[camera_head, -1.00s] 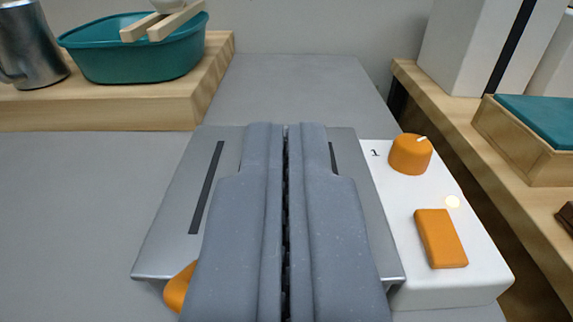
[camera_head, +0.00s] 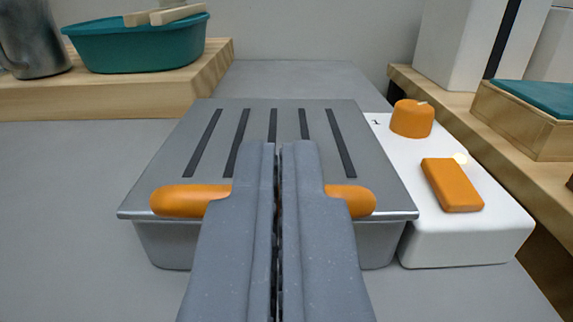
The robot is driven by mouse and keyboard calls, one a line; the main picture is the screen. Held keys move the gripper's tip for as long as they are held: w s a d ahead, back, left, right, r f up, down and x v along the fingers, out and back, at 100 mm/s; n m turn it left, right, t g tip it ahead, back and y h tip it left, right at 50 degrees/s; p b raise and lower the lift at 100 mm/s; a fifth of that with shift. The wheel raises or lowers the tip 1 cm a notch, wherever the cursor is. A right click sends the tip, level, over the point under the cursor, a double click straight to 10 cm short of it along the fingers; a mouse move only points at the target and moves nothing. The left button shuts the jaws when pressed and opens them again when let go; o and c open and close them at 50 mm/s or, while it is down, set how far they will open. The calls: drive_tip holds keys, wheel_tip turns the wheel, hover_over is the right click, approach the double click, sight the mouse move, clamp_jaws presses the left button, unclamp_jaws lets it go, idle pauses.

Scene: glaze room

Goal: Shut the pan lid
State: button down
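The pan is a grey metal box (camera_head: 180,248) with a flat metal lid (camera_head: 185,128) that has several dark slots. The lid lies level over the pan, and I see no gap under its front edge. An orange bar handle (camera_head: 180,201) runs along the lid's front, and its middle is hidden behind my fingers. My gripper (camera_head: 277,146) is shut, its two grey fingers side by side with only a thin slit between them. The fingers cross in front of the handle and over the lid. I cannot tell whether they touch either. Nothing shows held between the tips.
A white control unit (camera_head: 425,235) with an orange knob (camera_head: 411,118) and orange switch (camera_head: 452,184) adjoins the pan on the right. A wooden shelf (camera_head: 130,98) at back left bears a teal tub (camera_head: 135,50) and metal jug (camera_head: 35,40). The grey counter at left is clear.

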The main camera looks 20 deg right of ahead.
drive_tip(key=shift+s+a+f+g, duration=0.1)
drive_tip(key=shift+s+f+g, duration=0.05)
drive_tip(key=shift+f, duration=0.55)
drive_tip(key=shift+s+f+g, duration=0.1)
drive_tip(key=shift+f+g, duration=0.05)
drive_tip(key=shift+f, duration=0.55)
wheel_tip(320, 180, up, 6)
drive_tip(key=p, duration=0.1)
drive_tip(key=s+a+f+b, duration=0.3)
drive_tip(key=s+f+b, duration=0.1)
drive_tip(key=s, duration=0.4)
drive_tip(key=shift+f, duration=0.25)
drive_tip(key=shift+s+b, duration=0.15)
drive_tip(key=shift+b, duration=0.15)
drive_tip(key=shift+a+r, duration=0.1)
